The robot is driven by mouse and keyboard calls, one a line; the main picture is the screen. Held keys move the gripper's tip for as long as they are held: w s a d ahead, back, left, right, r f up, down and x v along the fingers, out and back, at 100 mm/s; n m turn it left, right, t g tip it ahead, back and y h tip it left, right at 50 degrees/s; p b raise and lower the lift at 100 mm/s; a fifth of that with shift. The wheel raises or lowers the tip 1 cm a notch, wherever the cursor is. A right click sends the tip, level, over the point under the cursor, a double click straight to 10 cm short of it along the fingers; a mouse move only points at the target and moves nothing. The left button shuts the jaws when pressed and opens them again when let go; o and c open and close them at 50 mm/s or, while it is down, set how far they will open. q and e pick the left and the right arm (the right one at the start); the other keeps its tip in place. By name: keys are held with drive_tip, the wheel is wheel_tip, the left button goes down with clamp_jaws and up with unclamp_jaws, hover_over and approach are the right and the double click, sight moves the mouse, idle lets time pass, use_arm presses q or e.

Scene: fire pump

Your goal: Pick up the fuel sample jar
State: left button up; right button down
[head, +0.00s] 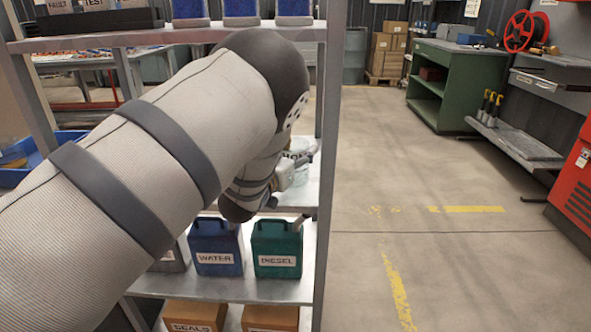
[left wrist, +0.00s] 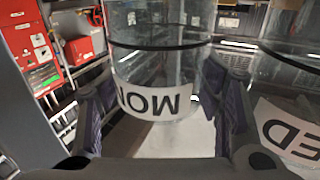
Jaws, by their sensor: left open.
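A clear glass jar (left wrist: 155,65) with a dark ring and a white, partly readable label stands between the two fingers of my left gripper (left wrist: 160,95) in the left wrist view. The fingers are open, one on each side of it; I cannot tell whether they touch it. A second clear jar (left wrist: 285,75) with a white label is close at the right, beside the right finger. In the head view a clear jar (head: 301,146) shows on the middle shelf, mostly hidden by my left arm and gripper (head: 297,172). Which jar holds the fuel sample is not readable.
The jars stand on a metal rack shelf (head: 302,196). Below are a blue WATER can (head: 215,245) and a green DIESEL can (head: 277,247). The rack's right post (head: 327,130) is close to my gripper. A green workbench (head: 452,85) stands far off; the floor between is clear.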

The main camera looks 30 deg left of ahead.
use_arm(q)
drive_tip(key=shift+w, duration=0.1)
drive_tip(key=c, duration=1.3)
